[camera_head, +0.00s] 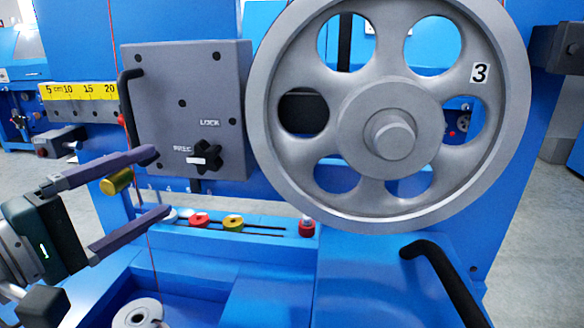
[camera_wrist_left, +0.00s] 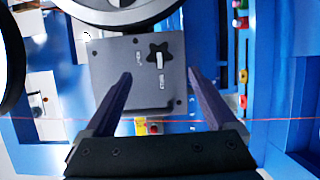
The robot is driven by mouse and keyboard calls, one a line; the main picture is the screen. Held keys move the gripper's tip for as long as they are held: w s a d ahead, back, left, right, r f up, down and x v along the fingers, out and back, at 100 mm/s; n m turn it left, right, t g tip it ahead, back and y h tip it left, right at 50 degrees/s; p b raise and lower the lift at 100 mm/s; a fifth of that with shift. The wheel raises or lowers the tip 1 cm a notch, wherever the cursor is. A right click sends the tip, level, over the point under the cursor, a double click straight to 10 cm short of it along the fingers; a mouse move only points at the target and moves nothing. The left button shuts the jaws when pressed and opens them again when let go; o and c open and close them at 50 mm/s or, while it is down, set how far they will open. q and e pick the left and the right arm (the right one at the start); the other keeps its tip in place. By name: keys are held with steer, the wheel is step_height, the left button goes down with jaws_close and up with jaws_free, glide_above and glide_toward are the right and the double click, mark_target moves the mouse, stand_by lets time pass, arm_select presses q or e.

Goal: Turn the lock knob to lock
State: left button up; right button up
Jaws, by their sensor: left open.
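The lock knob (camera_head: 207,157) is a black star-shaped knob with a white pointer mark, low on the right of a grey panel (camera_head: 180,85). The word LOCK is printed above it, and another label is at its left. The knob also shows in the left wrist view (camera_wrist_left: 158,54), ahead of the fingertips and roughly between them. My left gripper (camera_head: 157,184) is open and empty, left of the knob and apart from it. Its two dark purple fingers also show in the left wrist view (camera_wrist_left: 160,74). My right gripper is not in view.
A large grey wheel (camera_head: 330,190) marked 3 stands right beside the panel. A black handle (camera_head: 128,100) is at the panel's left edge, near a yellow scale (camera_head: 80,91). A gold cylinder (camera_head: 116,182) shows near my fingers.

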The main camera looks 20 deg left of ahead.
mark_target(202, 158)
arm_select(q)
steer(key=w, duration=0.3)
steer(key=w+d, duration=0.1)
steer(key=w, duration=0.1)
steer(key=w+b, duration=0.1)
steer(key=w, duration=0.2)
steer(key=shift+w+d, duration=0.25)
steer(key=shift+w, duration=0.1)
steer(key=shift+c, duration=0.4)
